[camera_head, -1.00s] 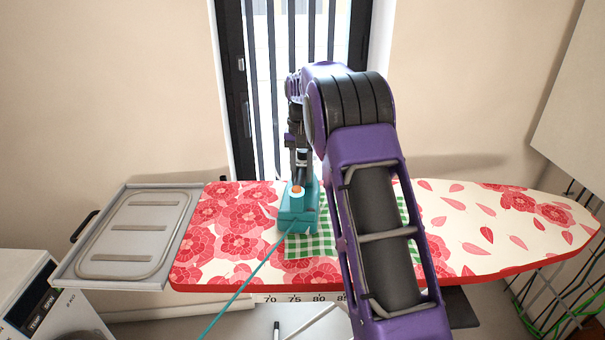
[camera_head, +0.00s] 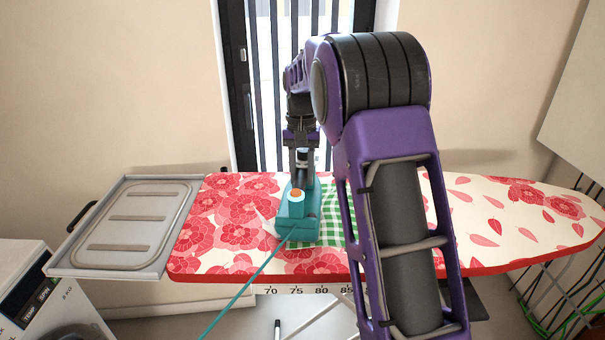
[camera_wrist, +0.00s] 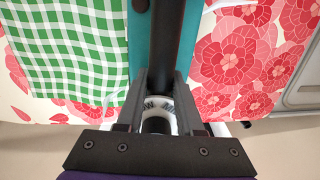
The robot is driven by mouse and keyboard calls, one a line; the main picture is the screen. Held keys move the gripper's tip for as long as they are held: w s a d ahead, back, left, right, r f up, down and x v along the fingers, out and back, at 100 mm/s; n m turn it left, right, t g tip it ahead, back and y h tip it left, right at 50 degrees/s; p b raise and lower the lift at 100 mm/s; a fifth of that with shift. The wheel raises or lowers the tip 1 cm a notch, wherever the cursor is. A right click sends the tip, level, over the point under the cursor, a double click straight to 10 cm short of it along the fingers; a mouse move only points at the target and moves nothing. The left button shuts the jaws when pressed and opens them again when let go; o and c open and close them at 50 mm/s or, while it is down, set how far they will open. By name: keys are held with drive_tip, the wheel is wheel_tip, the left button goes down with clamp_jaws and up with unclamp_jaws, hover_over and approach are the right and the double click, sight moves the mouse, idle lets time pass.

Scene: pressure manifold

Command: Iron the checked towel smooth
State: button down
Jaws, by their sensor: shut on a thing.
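The teal iron (camera_head: 297,220) stands flat at the left part of the green-and-white checked towel (camera_head: 333,212), on the flowered ironing board (camera_head: 222,225). My gripper (camera_head: 302,160) is shut on the iron's dark handle, which also shows in the wrist view (camera_wrist: 162,45). In the wrist view the towel (camera_wrist: 65,50) lies left of the iron, with gently wavy check lines and a frayed-looking near edge. My arm hides the towel's right part in the head view.
A grey metal iron rest (camera_head: 125,228) is at the board's left end. A teal cord (camera_head: 245,285) runs from the iron toward the lower left. A white appliance (camera_head: 30,290) stands at lower left. The board's right end (camera_head: 540,215) is clear.

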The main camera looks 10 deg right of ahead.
sight(300, 178)
drive_tip(key=shift+s+a+f+b, duration=0.1)
drive_tip(key=shift+s+a+b, duration=0.15)
drive_tip(key=shift+s, duration=0.25)
drive_tip(key=shift+s+a+b, duration=0.1)
drive_tip(key=shift+s+b, duration=0.1)
drive_tip(key=shift+s, duration=0.35)
drive_tip(key=shift+s+a+f+b, duration=0.1)
drive_tip(key=shift+s+a+b, duration=0.15)
drive_tip(key=shift+s, duration=0.25)
drive_tip(key=shift+s+r, duration=0.15)
drive_tip(key=shift+r, duration=0.2)
drive_tip(key=shift+w+r+p, duration=0.2)
drive_tip(key=shift+r+p, duration=3.1)
drive_tip(key=shift+r, duration=0.15)
